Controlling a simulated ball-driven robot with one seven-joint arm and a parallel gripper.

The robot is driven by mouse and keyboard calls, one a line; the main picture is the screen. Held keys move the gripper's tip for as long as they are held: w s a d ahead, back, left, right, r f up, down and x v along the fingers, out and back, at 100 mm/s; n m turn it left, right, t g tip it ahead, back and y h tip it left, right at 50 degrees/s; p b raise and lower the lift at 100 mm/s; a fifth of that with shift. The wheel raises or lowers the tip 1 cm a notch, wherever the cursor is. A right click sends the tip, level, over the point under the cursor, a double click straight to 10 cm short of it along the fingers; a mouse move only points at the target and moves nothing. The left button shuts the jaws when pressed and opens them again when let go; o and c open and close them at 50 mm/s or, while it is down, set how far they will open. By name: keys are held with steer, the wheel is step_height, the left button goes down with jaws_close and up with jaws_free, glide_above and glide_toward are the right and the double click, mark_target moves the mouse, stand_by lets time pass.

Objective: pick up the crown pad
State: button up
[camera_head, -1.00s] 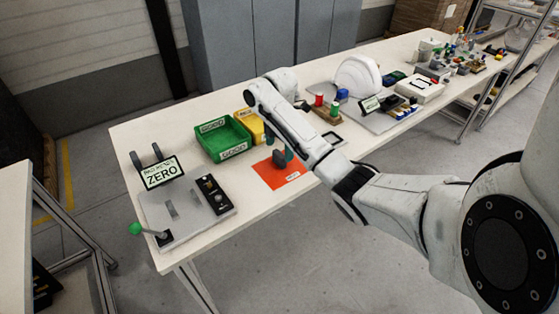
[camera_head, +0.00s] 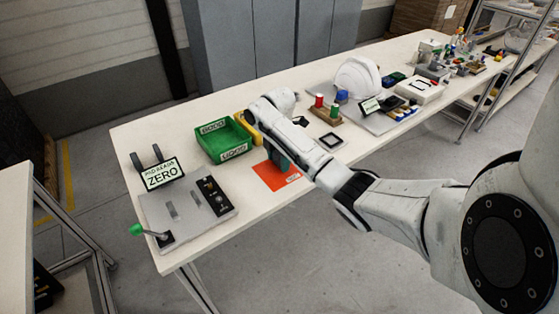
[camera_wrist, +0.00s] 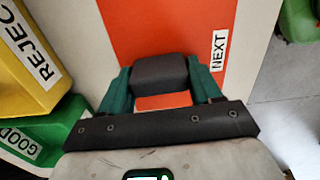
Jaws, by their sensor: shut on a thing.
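The crown pad (camera_wrist: 160,70) is a dark grey block between the green fingers of my gripper (camera_wrist: 160,78) in the wrist view. My gripper is shut on it. The orange mat (camera_wrist: 150,28), marked NEXT, lies below and beyond the pad. In the head view my gripper (camera_head: 281,161) is over the far part of the orange mat (camera_head: 274,180). There the pad is mostly hidden by my arm, and I cannot tell how high it is above the mat.
A green GOOD bin (camera_head: 224,139) and a yellow REJECT bin (camera_wrist: 28,62) stand close to the left of the mat. A grey plate with a ZERO sign (camera_head: 163,173) is further left. A white helmet shell (camera_head: 357,78) and coloured spools stand to the right.

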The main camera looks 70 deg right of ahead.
steer(key=c, duration=0.3)
steer(key=shift+r, duration=0.1)
steer(key=shift+c, duration=0.2)
